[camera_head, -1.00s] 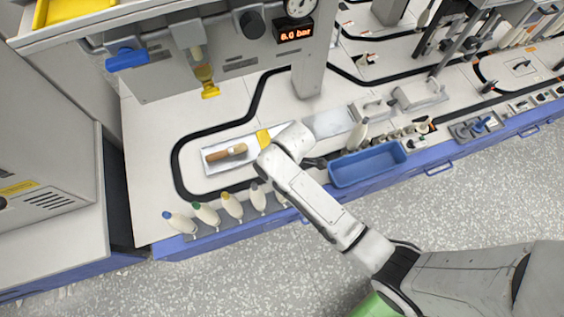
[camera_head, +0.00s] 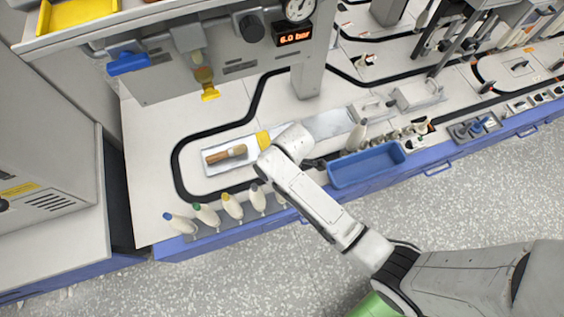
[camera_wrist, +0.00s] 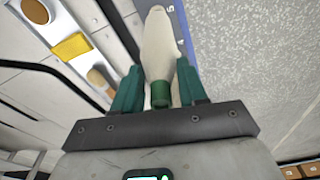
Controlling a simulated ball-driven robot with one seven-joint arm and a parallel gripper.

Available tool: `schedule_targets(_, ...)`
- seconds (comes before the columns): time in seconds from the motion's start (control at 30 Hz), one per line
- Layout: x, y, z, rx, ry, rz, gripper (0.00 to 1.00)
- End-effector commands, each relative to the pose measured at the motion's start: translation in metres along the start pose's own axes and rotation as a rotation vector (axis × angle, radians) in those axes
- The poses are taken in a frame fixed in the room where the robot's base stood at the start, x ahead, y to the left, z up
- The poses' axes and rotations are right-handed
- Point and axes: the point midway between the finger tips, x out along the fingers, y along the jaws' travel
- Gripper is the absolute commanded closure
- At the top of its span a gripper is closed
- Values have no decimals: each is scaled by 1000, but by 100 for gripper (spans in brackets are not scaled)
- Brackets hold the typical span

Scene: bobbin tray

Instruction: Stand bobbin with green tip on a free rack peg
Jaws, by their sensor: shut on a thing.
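My gripper (camera_wrist: 160,92) has its green fingers shut on a cream bobbin (camera_wrist: 158,48) with a green tip (camera_wrist: 160,95), the tip between the fingers. The body points away from the palm, over the front edge of the bench. I cannot tell whether its far end touches anything. In the head view my arm hides the gripper and the held bobbin. The rack (camera_head: 222,238) runs along the bench's front edge. Bobbins with blue (camera_head: 181,223), green (camera_head: 208,214), yellow (camera_head: 233,206) and grey (camera_head: 258,198) tips stand on it. A pale piece beside my arm is partly hidden.
Open floor lies in front.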

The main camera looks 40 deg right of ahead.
Motion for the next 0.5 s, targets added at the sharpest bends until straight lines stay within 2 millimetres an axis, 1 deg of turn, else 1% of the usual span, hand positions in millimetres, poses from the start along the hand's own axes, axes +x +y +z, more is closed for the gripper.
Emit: schedule_targets(0.5, 6, 0, 1, 0, 0, -1, 100)
